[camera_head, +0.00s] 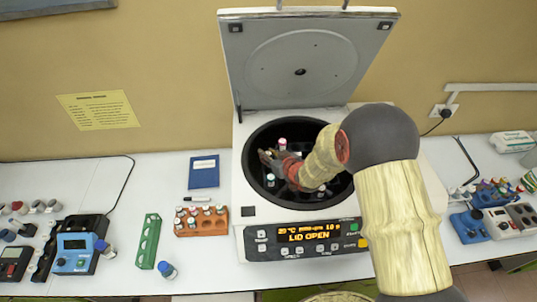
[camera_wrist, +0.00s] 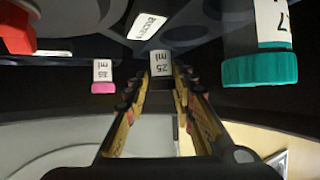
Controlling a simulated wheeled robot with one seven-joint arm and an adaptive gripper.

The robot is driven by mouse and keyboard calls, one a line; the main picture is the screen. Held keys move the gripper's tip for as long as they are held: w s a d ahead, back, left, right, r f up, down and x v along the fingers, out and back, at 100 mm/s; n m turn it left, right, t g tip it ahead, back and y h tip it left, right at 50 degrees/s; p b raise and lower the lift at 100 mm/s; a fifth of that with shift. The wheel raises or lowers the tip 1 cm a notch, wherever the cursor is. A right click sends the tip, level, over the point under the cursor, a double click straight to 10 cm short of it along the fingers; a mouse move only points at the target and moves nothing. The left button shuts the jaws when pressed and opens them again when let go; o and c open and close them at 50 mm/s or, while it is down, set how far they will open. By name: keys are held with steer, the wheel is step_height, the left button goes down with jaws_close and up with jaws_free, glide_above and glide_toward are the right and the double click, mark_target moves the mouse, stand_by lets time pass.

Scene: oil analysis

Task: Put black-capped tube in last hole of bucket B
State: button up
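My gripper (camera_head: 270,160) is down inside the open centrifuge's bowl (camera_head: 250,182) in the head view, at its left side. In the wrist view my gripper's fingers (camera_wrist: 160,84) stand on both sides of a tube with a white 25 mL label (camera_wrist: 160,63). The fingers look closed on its top end, which is dark and merges with the dark bowl; I take it as the black-capped tube. In the head view this tube cannot be picked out. Bucket B and its last hole cannot be made out clearly.
In the wrist view a pink-capped tube (camera_wrist: 103,88) is left of the fingers and a teal-capped tube (camera_wrist: 260,68) is close on the right. The centrifuge lid (camera_head: 305,60) stands open behind. An orange rack (camera_head: 200,225) and a green rack (camera_head: 147,241) are left on the bench.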

steer(key=shift+o, duration=1.4)
steer(key=shift+r, duration=0.25)
steer(key=v, duration=1.2)
steer(key=s+d+r+m+g+h, duration=0.1)
steer(key=s+d+r+m+h, duration=0.15)
steer(key=s+d+r, duration=0.35)
steer(key=s+d+r+m+h, duration=0.1)
steer(key=d+r+h, duration=0.35)
steer(key=r, duration=0.45)
steer(key=s+r+m+g, duration=0.1)
steer(key=s+r+g, duration=0.1)
steer(key=s, duration=0.9)
steer(key=s+a+r+g+y, duration=0.1)
steer(key=s+r, duration=0.3)
steer(key=s, duration=0.6)
steer(key=shift+s+a+m+g+y, duration=0.2)
steer(key=shift+s+m+g+y, duration=0.15)
steer(key=shift+g, duration=0.35)
